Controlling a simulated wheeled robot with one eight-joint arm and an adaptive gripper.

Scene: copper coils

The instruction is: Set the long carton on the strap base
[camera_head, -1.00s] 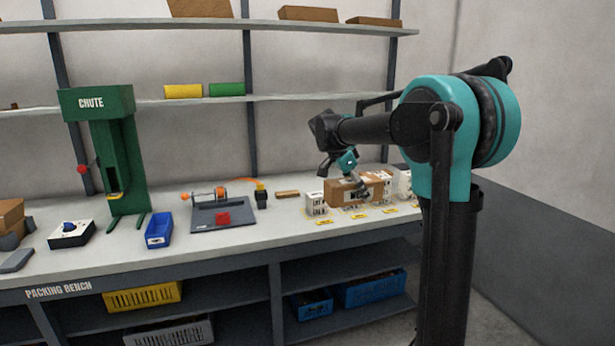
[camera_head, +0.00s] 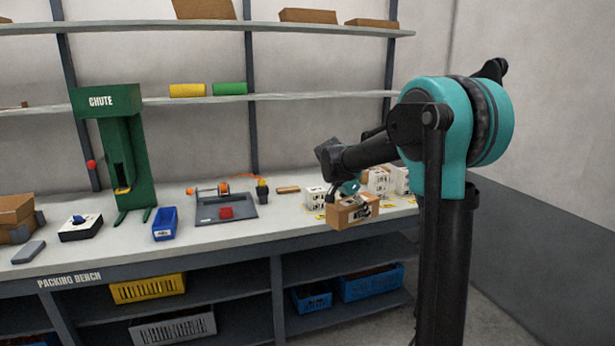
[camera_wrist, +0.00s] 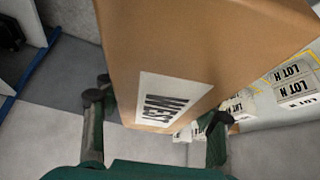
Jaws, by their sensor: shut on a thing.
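The long carton (camera_head: 343,214) is a brown box with a white label. It hangs at the bench's front edge, at the right in the head view. The strap base (camera_head: 222,209) seems to be the dark grey plate with a red block and an orange reel, left of the carton. Its top is free of cartons.
White cartons (camera_head: 379,182) stand behind the held carton, some marked "LOT N" in the wrist view. A black and yellow piece (camera_head: 262,191) stands right of the plate. A blue bin (camera_head: 165,224) and the green chute (camera_head: 126,150) are further left.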

